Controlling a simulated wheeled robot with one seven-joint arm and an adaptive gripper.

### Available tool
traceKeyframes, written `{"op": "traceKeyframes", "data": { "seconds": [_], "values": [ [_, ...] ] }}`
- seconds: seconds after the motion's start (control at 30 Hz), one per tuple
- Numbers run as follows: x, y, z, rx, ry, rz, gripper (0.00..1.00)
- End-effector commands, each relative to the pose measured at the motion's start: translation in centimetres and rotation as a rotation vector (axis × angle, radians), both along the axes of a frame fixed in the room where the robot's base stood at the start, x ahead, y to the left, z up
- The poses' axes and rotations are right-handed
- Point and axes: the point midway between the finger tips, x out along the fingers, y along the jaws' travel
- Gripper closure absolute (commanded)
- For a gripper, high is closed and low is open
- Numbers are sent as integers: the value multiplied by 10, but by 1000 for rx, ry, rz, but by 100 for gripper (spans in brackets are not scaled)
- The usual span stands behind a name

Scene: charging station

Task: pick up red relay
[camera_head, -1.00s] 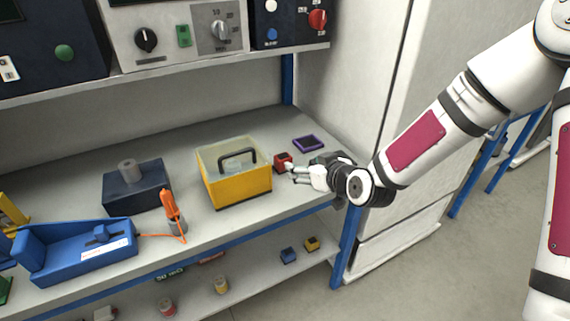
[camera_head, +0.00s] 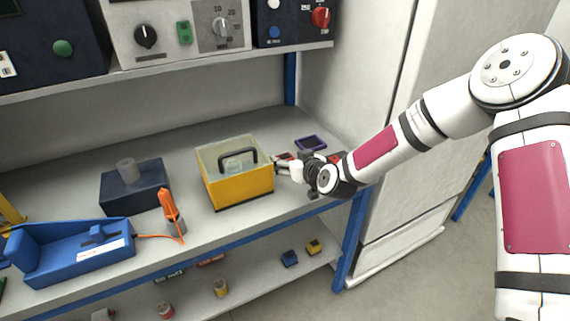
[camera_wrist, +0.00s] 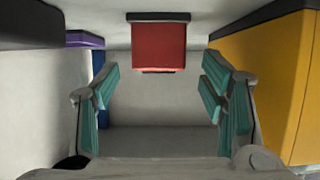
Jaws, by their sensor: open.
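The red relay (camera_wrist: 158,46) is a small red block with dark edges. In the wrist view it stands ahead of my gripper, near the top middle, beyond the fingertips and apart from them. My gripper (camera_wrist: 160,92) is open and empty, its teal finger pads on either side of clear space. In the head view my gripper (camera_head: 282,172) is at the right side of the yellow box, low over the bench. There the relay (camera_head: 285,156) shows only as a small red bit behind my gripper, mostly hidden.
The yellow box (camera_head: 242,190) with a clear lid and black handle stands close on my gripper's left in the head view, on the right in the wrist view. A purple-rimmed tray (camera_head: 311,143) lies behind. A white cabinet (camera_head: 365,90) stands to the right.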

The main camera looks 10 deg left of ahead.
Motion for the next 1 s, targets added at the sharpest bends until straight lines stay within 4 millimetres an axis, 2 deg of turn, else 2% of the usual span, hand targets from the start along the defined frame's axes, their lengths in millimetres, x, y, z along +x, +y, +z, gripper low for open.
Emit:
{"op": "traceKeyframes", "data": {
  "seconds": [0.2,0.5,0.53,0.7,0.77,1.0],
  "values": [
    [23,14,-13,1,-1,1,35],
    [27,17,-15,0,0,1,35],
    [27,17,-15,0,0,1,37],
    [27,17,-15,0,0,0,76],
    [27,17,-15,0,0,0,88],
    [27,17,-15,1,-1,0,88]
  ]
}}
